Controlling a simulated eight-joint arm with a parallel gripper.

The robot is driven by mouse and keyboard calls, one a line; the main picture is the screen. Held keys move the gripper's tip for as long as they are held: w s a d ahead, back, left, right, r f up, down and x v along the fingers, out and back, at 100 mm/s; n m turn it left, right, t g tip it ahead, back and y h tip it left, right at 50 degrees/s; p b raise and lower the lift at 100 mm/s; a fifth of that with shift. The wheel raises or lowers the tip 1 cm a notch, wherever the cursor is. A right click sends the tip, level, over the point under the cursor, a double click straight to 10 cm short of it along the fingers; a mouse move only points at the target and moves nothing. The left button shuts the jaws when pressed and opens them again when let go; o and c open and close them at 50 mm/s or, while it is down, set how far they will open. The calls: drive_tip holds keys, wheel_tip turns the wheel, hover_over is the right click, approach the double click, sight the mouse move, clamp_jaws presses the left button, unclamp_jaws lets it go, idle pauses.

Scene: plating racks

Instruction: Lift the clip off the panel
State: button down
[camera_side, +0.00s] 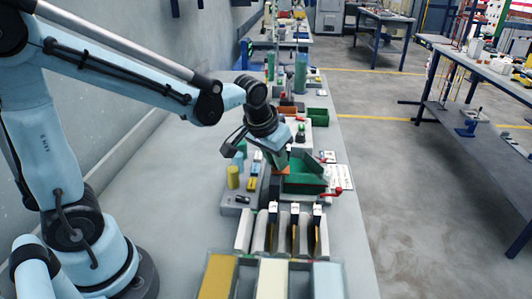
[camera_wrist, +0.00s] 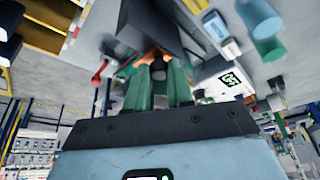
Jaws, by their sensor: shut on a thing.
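My gripper (camera_side: 278,161) is tilted downward beside the green bin, behind the panel rack. In the wrist view, its green fingers (camera_wrist: 159,88) are shut on a small dark thing (camera_wrist: 158,71). The fingers hide most of it, and I cannot tell whether it is a clip. In the side view, upright panels (camera_side: 295,236) stand in a row in the rack near the front. White-and-black clip-like pieces (camera_side: 317,213) sit at their top edges. My gripper is apart from these pieces. An orange surface (camera_wrist: 153,54) shows just beyond the fingertips.
The green bin (camera_side: 306,178) stands right of my gripper. A yellow cylinder (camera_side: 233,177) stands on a grey tray at the left. Red-handled parts (camera_side: 335,191) lie to the right. Yellow, white and pale blue blocks (camera_side: 271,280) fill the front. The left tabletop (camera_side: 188,182) is clear.

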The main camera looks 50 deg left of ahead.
drive_tip(key=shift+s+d, duration=0.8)
drive_tip(key=c, duration=1)
unclamp_jaws()
drive_tip(key=shift+r, duration=0.1)
drive_tip(key=v, duration=1.2)
drive_tip(key=s+f+t, duration=0.1)
drive_tip(key=f, duration=0.1)
drive_tip(key=s+a+f+m+t, duration=0.1)
drive_tip(key=s+f, duration=0.1)
drive_tip(key=f, duration=0.1)
drive_tip(key=s+f, duration=0.1)
drive_tip(key=f, duration=0.1)
drive_tip(key=shift+s+a+f+m+t+h, duration=0.2)
drive_tip(key=shift+s+f+m+t+h, duration=0.1)
drive_tip(key=shift+f+m+t, duration=0.1)
